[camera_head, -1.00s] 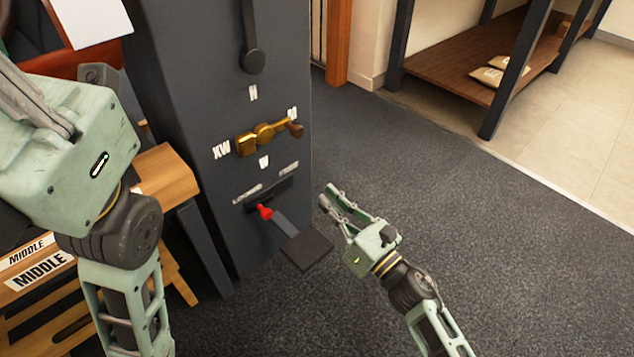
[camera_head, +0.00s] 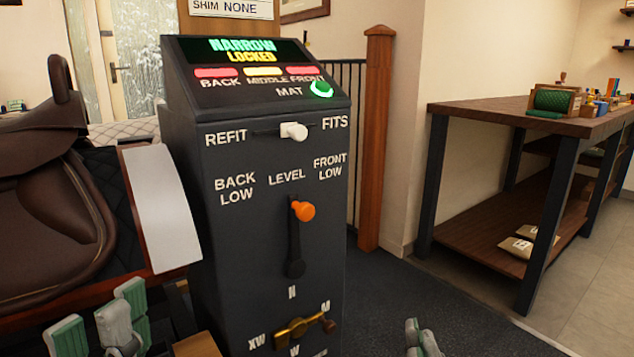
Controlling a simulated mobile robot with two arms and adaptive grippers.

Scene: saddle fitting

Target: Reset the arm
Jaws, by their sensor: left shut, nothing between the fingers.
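My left gripper (camera_head: 110,325) is at the bottom left, in front of the saddle side of the console. Its fingers are shut and empty, touching nothing I can see. My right gripper (camera_head: 422,338) shows only its fingertips at the bottom edge, right of the console; its opening is unclear. The dark console (camera_head: 235,220) reads NARROW LOCKED on its display (camera_head: 252,50). The orange-knobbed lever (camera_head: 303,211) points up below LEVEL. The brass selector (camera_head: 296,328) has its handle toward M.
A brown saddle (camera_head: 40,215) stands left of the console, beside a pale panel (camera_head: 160,210). A wooden post (camera_head: 376,140) stands behind on the right. A dark-legged bench (camera_head: 480,107) with a lower shelf is farther right. Floor between console and bench is clear.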

